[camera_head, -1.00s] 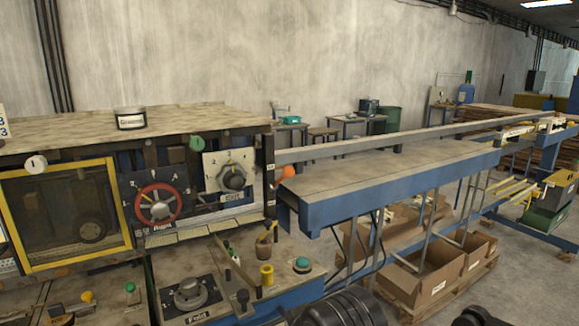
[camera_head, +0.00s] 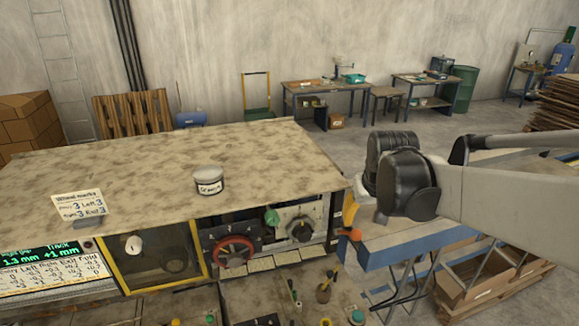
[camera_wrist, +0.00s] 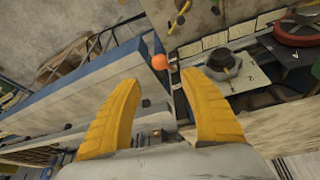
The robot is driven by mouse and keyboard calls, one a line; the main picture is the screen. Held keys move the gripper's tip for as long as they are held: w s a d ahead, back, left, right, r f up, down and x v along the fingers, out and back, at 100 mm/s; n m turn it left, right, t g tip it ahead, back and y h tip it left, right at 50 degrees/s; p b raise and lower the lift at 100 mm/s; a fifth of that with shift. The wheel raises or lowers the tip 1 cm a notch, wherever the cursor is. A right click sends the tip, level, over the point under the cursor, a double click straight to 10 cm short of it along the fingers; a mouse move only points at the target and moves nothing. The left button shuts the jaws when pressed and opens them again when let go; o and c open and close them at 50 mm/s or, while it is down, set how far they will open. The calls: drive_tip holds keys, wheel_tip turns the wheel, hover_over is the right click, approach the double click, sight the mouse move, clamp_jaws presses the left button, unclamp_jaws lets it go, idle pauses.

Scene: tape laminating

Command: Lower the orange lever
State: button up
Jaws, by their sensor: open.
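The orange lever shows as an orange knob (camera_head: 352,234) at the right end of the machine front, beside the blue conveyor frame. In the wrist view the round orange knob (camera_wrist: 160,62) appears just beyond and between my fingertips, apart from them. The lever's shaft is hard to make out. My gripper (camera_wrist: 162,78) is open and empty, with two yellow curved fingers spread. In the head view my arm reaches in from the right above the conveyor, and the dark wrist joint mostly hides the gripper.
The machine front holds a red handwheel (camera_head: 233,251) and a dark dial (camera_head: 301,229) left of the lever. A labelled tin (camera_head: 208,181) stands on the machine top. The blue conveyor frame (camera_head: 420,243) runs close beneath my arm.

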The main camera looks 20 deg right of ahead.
sight(357, 232)
drive_tip(key=x, duration=1)
drive_tip(key=shift+d+f, duration=0.1)
drive_tip(key=shift+f, duration=0.25)
clamp_jaws()
